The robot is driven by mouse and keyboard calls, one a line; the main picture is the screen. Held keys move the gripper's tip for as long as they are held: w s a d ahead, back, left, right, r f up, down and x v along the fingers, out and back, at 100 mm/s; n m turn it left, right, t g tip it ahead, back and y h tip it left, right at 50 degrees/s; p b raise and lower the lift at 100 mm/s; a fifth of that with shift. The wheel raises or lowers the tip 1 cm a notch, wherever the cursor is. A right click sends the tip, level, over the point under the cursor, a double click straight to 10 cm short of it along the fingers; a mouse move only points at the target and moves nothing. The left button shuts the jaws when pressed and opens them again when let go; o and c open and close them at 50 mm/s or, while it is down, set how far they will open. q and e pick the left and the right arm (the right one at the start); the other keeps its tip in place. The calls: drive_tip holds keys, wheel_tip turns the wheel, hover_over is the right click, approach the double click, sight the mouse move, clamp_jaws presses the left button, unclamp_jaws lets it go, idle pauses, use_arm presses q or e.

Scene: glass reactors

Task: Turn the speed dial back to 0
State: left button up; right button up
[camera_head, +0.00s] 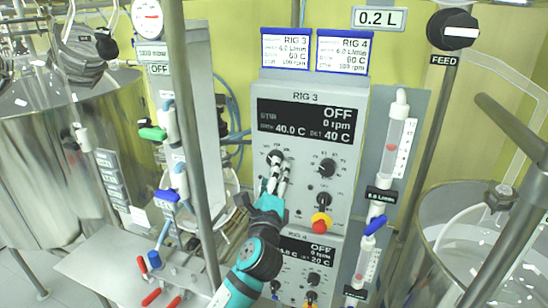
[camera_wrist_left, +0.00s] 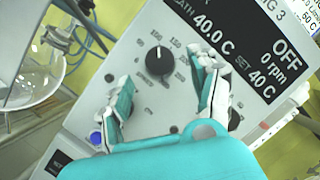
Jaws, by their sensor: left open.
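The RIG 3 control panel (camera_head: 304,135) has a dark display (camera_head: 305,122) reading OFF, 0 rpm, 40.0 C and SET 40 C. A round black dial (camera_head: 275,157) sits at its left, below the display. In the left wrist view this dial (camera_wrist_left: 160,61) has a number scale around it, and its white pointer mark points toward the top of the picture. My left gripper (camera_head: 277,174) is in front of the panel, just below the dial. In the left wrist view its fingers (camera_wrist_left: 166,88) are apart, one each side below the dial, with nothing between them. My right gripper is not seen.
A second dial (camera_head: 327,168) and a smaller knob (camera_head: 324,199) are to the right, above a red-and-yellow button (camera_head: 321,223). The RIG 4 panel (camera_head: 320,240) is below. A metal post (camera_head: 190,130) stands left of my arm; a flow tube (camera_head: 397,140) is at right.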

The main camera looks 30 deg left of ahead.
use_arm(q)
drive_tip(key=shift+p+x, duration=0.5)
drive_tip(key=shift+x, duration=1.8)
drive_tip(key=shift+c, duration=0.2)
drive_tip(key=c, duration=1.1)
